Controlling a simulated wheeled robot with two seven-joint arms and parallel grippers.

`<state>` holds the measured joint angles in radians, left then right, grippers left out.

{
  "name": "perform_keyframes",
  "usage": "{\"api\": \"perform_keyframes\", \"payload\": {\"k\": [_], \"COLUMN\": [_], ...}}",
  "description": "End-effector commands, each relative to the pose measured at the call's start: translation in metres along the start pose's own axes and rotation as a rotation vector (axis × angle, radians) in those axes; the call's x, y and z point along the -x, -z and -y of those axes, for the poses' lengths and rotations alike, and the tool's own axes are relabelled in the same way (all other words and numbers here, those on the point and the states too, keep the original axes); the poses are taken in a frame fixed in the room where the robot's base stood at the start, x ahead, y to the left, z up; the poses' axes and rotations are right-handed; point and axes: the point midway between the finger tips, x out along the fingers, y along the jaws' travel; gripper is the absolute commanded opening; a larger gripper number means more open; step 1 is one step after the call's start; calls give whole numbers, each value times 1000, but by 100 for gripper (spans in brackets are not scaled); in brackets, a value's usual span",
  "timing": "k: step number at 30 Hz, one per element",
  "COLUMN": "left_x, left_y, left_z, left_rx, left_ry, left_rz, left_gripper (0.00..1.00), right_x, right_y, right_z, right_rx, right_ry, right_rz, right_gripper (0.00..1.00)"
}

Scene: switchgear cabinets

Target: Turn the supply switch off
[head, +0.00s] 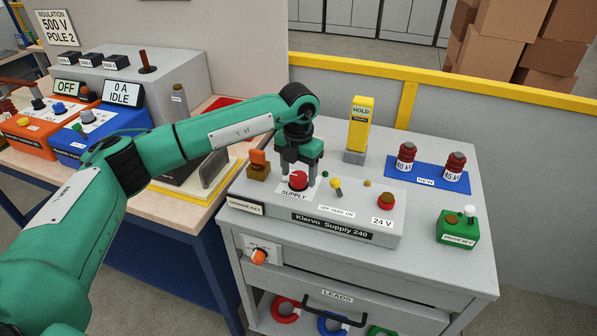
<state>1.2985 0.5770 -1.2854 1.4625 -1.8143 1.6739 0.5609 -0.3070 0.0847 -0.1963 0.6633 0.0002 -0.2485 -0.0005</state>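The supply unit (345,226), a grey box labelled "Kiervo Supply 240", sits on the grey cabinet top. Its red rotary supply switch (298,181) is at the left end, above a "SUPPLY" label. My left gripper (299,173) points down over this switch, its fingers apart on either side of the red knob. I cannot tell whether the fingers touch it. The fingers partly hide the knob, and its pointer position is unclear. A small toggle with a yellow tip (336,186) and a red button (387,201) are farther right. My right gripper is not in view.
A yellow "HOLD" device (360,124) stands behind the unit. Two dark red parts stand on a blue mat (427,176); a green box (457,230) is at the right. An orange-topped block (258,164) is close left of my gripper. An orange knob (259,256) is on the cabinet front.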

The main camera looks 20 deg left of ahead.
Motion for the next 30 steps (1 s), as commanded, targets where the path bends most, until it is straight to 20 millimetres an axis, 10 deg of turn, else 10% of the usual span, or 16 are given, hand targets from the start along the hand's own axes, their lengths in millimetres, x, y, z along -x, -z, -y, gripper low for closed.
{"api": "perform_keyframes", "payload": {"k": [11, 30], "left_x": [13, 132], "left_y": [0, 0], "left_z": [0, 0], "left_rx": [-2, -1], "left_ry": [1, 0], "left_rz": [1, 0], "left_gripper": [62, 62], "right_x": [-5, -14], "right_y": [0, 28], "right_z": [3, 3], "right_rx": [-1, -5], "right_ry": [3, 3], "right_rz": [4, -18], "right_gripper": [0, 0]}}
